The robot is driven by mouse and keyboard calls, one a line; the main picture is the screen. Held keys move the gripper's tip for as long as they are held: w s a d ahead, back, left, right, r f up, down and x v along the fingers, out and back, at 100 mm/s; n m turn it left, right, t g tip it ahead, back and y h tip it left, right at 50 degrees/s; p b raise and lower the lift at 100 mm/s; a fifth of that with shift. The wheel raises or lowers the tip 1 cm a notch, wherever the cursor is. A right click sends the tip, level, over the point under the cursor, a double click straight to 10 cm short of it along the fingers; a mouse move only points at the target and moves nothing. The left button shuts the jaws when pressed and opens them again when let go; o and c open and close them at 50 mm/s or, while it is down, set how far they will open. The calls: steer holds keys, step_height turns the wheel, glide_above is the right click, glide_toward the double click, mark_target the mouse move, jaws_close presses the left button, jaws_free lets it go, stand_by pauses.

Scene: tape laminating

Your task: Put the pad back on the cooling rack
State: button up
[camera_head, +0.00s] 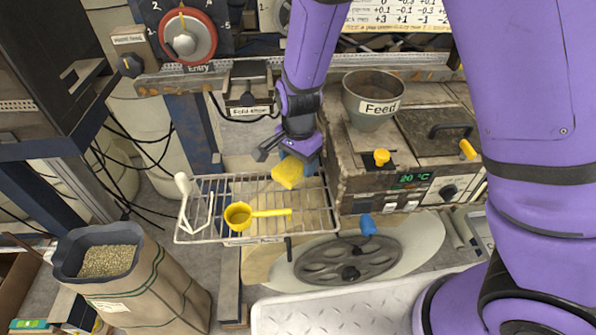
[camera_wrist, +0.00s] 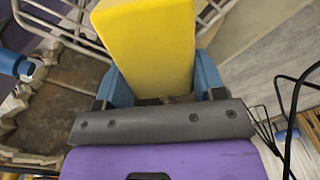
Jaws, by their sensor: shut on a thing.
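A yellow pad (camera_head: 288,173) is at the end of my purple arm in the head view, above the back right part of the wire cooling rack (camera_head: 187,222). My gripper (camera_head: 293,162) is shut on the pad. In the wrist view the pad (camera_wrist: 145,45) stands out between the blue fingers of my gripper (camera_wrist: 158,85), and part of the rack's wire (camera_wrist: 62,38) shows behind it at the upper left. I cannot tell whether the pad touches the rack.
A yellow scoop (camera_head: 238,216) lies on the rack's front middle, and a white-handled tool (camera_head: 184,186) is at its left end. A machine with a Feed funnel (camera_head: 371,98) stands close on the right. A sack of pellets (camera_head: 108,262) stands at front left.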

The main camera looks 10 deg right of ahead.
mark_target(298, 172)
steer(key=shift+f, duration=1.9)
steer(key=o, duration=1.2)
steer(key=shift+f, duration=0.1)
step_height(298, 172, up, 12)
steer(key=shift+r, duration=0.15)
